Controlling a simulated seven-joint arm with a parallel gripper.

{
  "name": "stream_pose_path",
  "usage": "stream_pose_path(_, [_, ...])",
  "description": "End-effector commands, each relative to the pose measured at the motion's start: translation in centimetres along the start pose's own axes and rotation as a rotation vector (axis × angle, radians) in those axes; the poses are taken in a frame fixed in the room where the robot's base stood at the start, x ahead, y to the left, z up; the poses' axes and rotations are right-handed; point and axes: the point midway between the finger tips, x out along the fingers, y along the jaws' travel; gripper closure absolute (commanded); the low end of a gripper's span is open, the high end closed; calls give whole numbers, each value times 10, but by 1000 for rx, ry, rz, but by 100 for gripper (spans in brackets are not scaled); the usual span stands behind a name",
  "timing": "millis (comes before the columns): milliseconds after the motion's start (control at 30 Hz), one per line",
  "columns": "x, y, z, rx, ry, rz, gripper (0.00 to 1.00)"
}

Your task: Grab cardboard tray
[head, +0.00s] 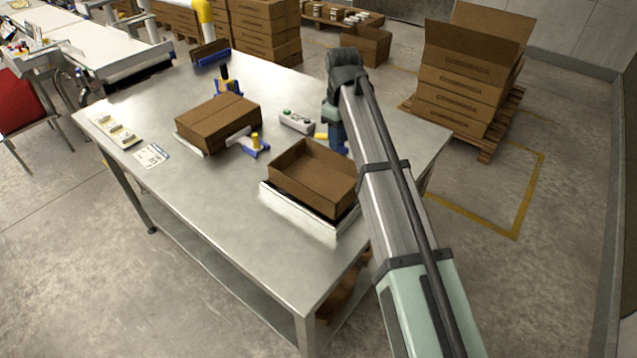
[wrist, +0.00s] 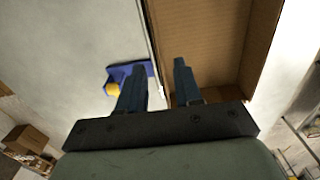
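The cardboard tray (head: 296,192) is an open, shallow brown box. It looks empty and rests on a low metal platform (head: 295,212) at the near right of the steel table. My gripper (head: 340,147) is open at the tray's far side, pointing down. In the wrist view my gripper (wrist: 159,66) has one finger outside the tray and the other over its inside, with the wall of the cardboard tray (wrist: 210,40) between them. A gap shows around the wall; I cannot tell whether either finger touches it. My arm hides part of the tray's right side.
A closed carton (head: 218,122) lies left of the tray, with a blue-and-yellow tape dispenser (head: 256,146) beside it. A white-and-green device (head: 297,121) stands behind the tray. A blue-and-yellow object (wrist: 125,80) lies close outside the wall.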

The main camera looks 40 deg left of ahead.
Motion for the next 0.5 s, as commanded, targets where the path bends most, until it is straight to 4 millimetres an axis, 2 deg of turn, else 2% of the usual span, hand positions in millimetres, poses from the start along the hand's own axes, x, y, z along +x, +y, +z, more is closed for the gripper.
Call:
stream_pose_path(100, [14, 0, 1, 1, 0, 0, 66])
stream_pose_path(500, [35, 1, 2, 1, -1, -1, 66])
